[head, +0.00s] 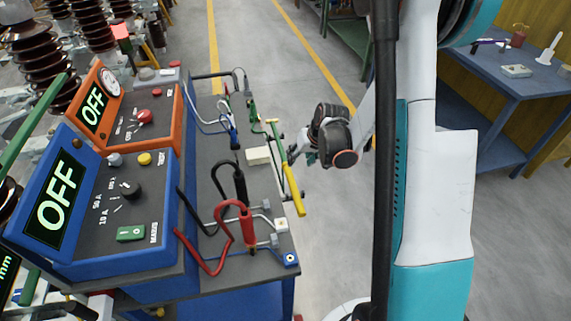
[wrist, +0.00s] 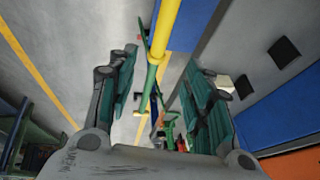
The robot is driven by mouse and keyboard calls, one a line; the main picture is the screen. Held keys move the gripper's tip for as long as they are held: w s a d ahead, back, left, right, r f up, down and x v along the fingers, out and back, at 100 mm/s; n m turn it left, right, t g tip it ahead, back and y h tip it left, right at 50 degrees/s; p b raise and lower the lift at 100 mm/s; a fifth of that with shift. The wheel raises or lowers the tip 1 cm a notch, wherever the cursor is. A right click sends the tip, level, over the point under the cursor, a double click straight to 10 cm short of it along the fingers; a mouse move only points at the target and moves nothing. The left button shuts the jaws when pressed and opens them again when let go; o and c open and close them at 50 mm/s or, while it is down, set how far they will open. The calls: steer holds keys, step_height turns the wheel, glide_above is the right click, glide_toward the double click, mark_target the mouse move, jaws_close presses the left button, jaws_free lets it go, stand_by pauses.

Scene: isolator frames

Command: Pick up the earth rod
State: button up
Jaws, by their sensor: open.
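The earth rod (head: 291,183) is a long rod, yellow at the near end and green at the far end. It lies along the right edge of the cart top in the head view. In the wrist view the earth rod (wrist: 165,30) runs lengthwise through the gap between my fingers. My gripper (head: 306,157) is open, just right of the rod's middle in the head view. In the wrist view my gripper (wrist: 161,80) has one finger on each side of the rod, and both look apart from it. Whether the rod is deep enough between the pads is hard to tell.
The cart top (head: 213,262) carries a blue unit (head: 90,205) and an orange unit (head: 137,118), both reading OFF. A red clamp (head: 248,228) and a black clamp (head: 240,186) with cables stand near the rod. A blue table (head: 490,82) stands at right. Clear floor lies beyond the cart.

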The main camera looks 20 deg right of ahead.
mark_target(289, 171)
steer(key=b+x, duration=0.4)
steer(key=x, duration=0.9)
steer(key=shift+w+f+b, duration=0.2)
steer(key=shift+b, duration=0.15)
steer(key=shift+r, duration=0.1)
jaws_close()
